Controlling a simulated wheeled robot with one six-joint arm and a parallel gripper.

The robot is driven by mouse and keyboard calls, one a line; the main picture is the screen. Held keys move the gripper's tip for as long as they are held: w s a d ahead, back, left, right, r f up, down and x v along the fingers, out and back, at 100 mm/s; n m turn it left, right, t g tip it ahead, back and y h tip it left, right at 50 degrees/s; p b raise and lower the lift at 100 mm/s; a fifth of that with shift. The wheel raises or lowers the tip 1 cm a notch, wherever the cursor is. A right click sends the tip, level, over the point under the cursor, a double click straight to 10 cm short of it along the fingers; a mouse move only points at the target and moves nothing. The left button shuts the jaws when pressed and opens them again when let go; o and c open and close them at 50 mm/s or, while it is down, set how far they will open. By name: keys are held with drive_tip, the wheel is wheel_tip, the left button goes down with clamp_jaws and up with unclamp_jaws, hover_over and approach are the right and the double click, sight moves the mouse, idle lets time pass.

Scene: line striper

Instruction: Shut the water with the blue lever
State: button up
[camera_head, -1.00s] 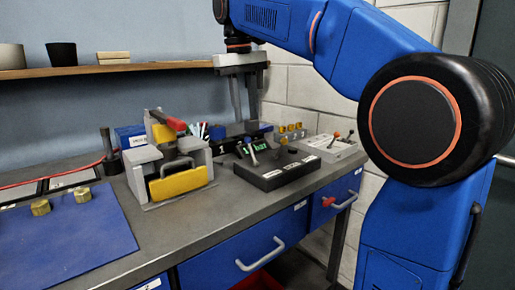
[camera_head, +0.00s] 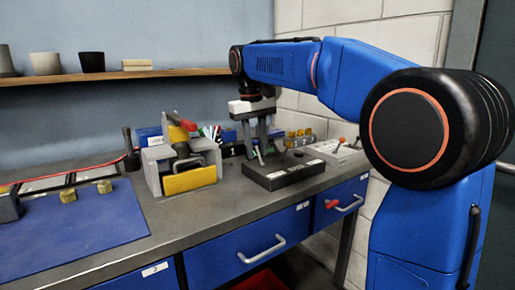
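A black box (camera_head: 292,176) with white labels stands on the grey workbench, right of the middle. A grey lever stem (camera_head: 260,156) rises from its left part. The lever's blue tip is hidden now, apparently behind or between my fingers. My gripper (camera_head: 256,143) points down over the left part of the box. Its two fingers are apart, one on each side of the lever's upper part as far as I can see. I cannot tell whether they touch it. A second, dark knob (camera_head: 287,145) stands farther right on the box.
A clamp-like fixture with a yellow block (camera_head: 190,181) and a red-handled part stands left of the box. A grey box with small levers (camera_head: 335,151) is at the right. A blue mat (camera_head: 75,228) lies at left. A shelf (camera_head: 120,76) runs above.

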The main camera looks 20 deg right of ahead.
clamp_jaws()
drive_tip(key=shift+s+r, duration=0.1)
drive_tip(key=shift+s+d+r+t+y, duration=0.15)
drive_tip(key=shift+s+t+y, duration=0.1)
drive_tip(key=shift+t, duration=0.3)
drive_tip(key=shift+s+d+r+t+y, duration=0.15)
drive_tip(key=shift+s+t, duration=0.1)
drive_tip(key=shift+t, duration=0.3)
drive_tip(key=shift+s+d+t+y, duration=0.15)
drive_tip(key=shift+s+t+y, duration=0.35)
drive_tip(key=shift+t, duration=0.6)
drive_tip(key=t, duration=0.1)
drive_tip(key=s+t, duration=0.2)
drive_tip(key=shift+d+y, duration=0.25)
drive_tip(key=shift+y, duration=0.05)
drive_tip(key=shift+s+d+f+m+t+y, duration=0.15)
drive_tip(key=shift+s+f+t+y, duration=0.15)
drive_tip(key=shift+t, duration=0.7)
drive_tip(key=shift+s+d+f+m+t+y, duration=0.15)
drive_tip(key=shift+s+t, duration=0.25)
drive_tip(key=shift+t, duration=0.6)
unclamp_jaws()
